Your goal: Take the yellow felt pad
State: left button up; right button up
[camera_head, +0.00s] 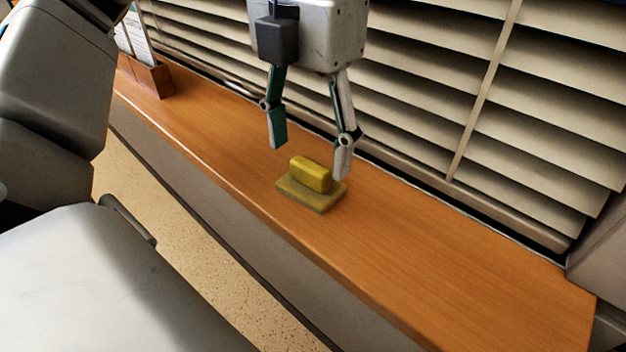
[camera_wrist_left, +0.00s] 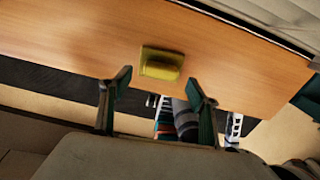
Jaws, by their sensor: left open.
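The yellow felt pad (camera_head: 311,175) is a block with a wider flat base, lying on a wooden ledge (camera_head: 420,255). It also shows in the left wrist view (camera_wrist_left: 162,60), ahead of the fingertips and between their lines. My left gripper (camera_head: 310,160) hangs above the ledge, pointing down, with its two fingers spread apart and nothing between them. In the head view its fingertips are above and behind the pad, apart from it. The wrist view shows the same open fingers (camera_wrist_left: 158,85). My right gripper does not show in either view.
Window blinds (camera_head: 430,80) run along the back of the ledge. A brown holder with papers (camera_head: 150,78) stands at the ledge's far left end. The ledge to the right of the pad is bare. Speckled floor (camera_head: 150,205) lies below its front edge.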

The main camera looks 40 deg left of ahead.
aim_at(310, 165)
pick_arm(q)
jog(key=f, duration=0.4)
jog(key=shift+w+f+b, duration=0.15)
jog(key=shift+w+b, duration=0.05)
jog(key=shift+b, duration=0.2)
jog(key=c, duration=1.2)
